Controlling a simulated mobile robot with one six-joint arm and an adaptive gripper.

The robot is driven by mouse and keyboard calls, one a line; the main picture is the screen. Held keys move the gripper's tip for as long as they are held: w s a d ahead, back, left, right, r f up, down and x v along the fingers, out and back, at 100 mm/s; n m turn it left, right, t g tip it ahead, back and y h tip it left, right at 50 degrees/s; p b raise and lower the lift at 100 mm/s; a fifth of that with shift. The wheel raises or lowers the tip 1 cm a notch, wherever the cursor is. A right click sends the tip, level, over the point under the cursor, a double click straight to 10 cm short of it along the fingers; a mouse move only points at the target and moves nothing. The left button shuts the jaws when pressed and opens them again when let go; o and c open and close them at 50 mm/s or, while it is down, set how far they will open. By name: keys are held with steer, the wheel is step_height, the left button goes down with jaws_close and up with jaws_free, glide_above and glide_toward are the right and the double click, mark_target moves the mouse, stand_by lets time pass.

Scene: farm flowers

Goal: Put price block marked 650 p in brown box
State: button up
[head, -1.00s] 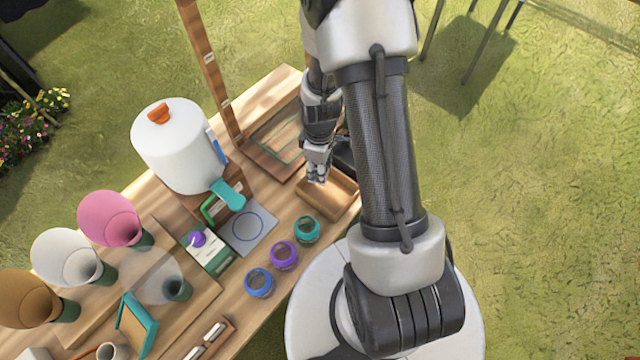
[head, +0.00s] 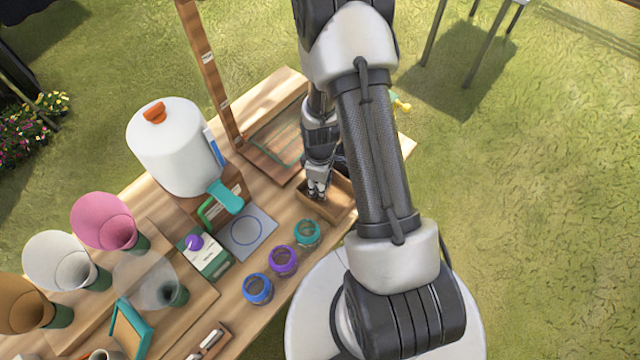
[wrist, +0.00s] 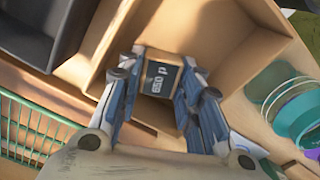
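The brown box (head: 338,215) is a small open wooden tray at the right end of the table, and its inside fills the middle of the wrist view (wrist: 265,45). My gripper (head: 318,192) points down over the box's left part. In the wrist view, its fingers (wrist: 163,72) are on both sides of the price block (wrist: 161,78), a small wooden block with a black face and white "650 p" marking, and appear closed on it. The block is inside the box's outline; whether it touches the floor I cannot tell. The block is hidden in the head view.
A black container (wrist: 45,30) adjoins the box. A green wire basket (wrist: 30,130) shows at lower left of the wrist view. Teal (head: 307,233), purple (head: 283,261) and blue (head: 258,289) rings stand nearby. A white dispenser (head: 175,150) and paper cones are farther left.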

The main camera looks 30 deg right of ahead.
steer(key=o, duration=0.5)
step_height(320, 180, up, 21)
steer(key=a+m+t+p, duration=0.1)
steer(key=a+p, duration=0.1)
steer(key=p, duration=0.2)
steer(key=s+a+r+m+t, duration=0.1)
steer(key=s+a+r+m, duration=0.1)
steer(key=s+r, duration=0.3)
steer(key=s+a+r+m+t, duration=0.1)
steer(key=s+a+r+m, duration=0.2)
steer(key=s+r, duration=0.2)
steer(key=s+a+r+m+t, duration=0.1)
steer(key=s+r, duration=0.4)
steer(key=r, duration=0.5)
steer(key=shift+s+a+r+m+t, duration=0.2)
steer(key=shift+a+m, duration=0.15)
steer(key=shift+a, duration=0.15)
steer(key=shift+s+a+r+m+t, duration=0.1)
steer(key=shift+a+r+m, duration=0.05)
steer(key=shift+a+m, duration=0.25)
steer(key=shift+f+b, duration=0.1)
steer(key=shift+b, duration=0.2)
